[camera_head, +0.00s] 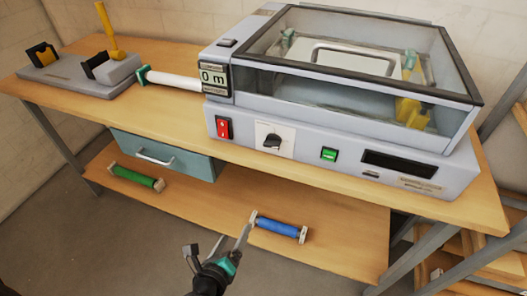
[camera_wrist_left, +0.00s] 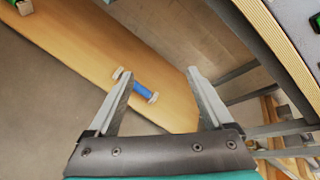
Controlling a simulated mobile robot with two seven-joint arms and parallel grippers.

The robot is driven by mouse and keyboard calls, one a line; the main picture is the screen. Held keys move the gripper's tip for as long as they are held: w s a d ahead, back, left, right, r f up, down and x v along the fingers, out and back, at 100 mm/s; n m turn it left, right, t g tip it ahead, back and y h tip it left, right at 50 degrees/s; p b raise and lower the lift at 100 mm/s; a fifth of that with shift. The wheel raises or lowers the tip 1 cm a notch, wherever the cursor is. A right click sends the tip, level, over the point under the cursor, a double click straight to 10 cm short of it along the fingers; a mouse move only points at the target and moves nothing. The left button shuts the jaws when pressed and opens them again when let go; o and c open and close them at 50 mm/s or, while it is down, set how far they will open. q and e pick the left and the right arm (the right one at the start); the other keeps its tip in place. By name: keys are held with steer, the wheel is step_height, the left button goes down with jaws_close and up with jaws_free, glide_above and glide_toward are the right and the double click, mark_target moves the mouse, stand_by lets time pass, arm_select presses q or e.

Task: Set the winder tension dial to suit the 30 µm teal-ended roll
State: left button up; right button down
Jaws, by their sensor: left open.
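The laminator (camera_head: 330,150) stands on the workbench. A black dial (camera_head: 272,142) on a white label plate is on its front panel; the scale is too small to read. A white roll (camera_head: 178,80) with a teal end sticks out left of the machine. Teal ends (camera_head: 410,60) also show under the clear cover. My left gripper (camera_head: 219,240) is open and empty, low in front of the bench, below the dial and apart from it. Its two spread fingers show in the left wrist view (camera_wrist_left: 158,73). My right gripper is not in view.
A blue roll (camera_head: 278,227) and a green roll (camera_head: 136,177) lie on the lower shelf (camera_head: 210,205). A red switch (camera_head: 224,127) and a green button (camera_head: 329,154) flank the dial. A teal drawer (camera_head: 165,155) hangs under the bench. Floor in front is clear.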

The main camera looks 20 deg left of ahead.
arm_select(q)
steer(key=w+d+r+m+t+h, duration=0.1)
steer(key=d+r+m+t, duration=0.2)
steer(key=r, duration=0.5)
steer(key=r+m+t+h, duration=0.15)
steer(key=r+m, duration=0.25)
steer(key=r, duration=0.5)
steer(key=p, duration=0.2)
glide_toward(271, 147)
steer(key=shift+m+t+y, duration=0.25)
steer(key=shift+m+y, duration=0.05)
steer(key=shift+y, duration=0.15)
steer(key=w, duration=0.8)
steer(key=shift+w+d+f, duration=0.2)
steer(key=shift+w+d, duration=0.05)
steer(key=shift+d, duration=0.05)
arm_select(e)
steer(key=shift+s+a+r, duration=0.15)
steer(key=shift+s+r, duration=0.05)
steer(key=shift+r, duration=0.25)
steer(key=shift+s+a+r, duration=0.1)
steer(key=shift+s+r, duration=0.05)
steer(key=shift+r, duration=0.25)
arm_select(q)
jaws_close()
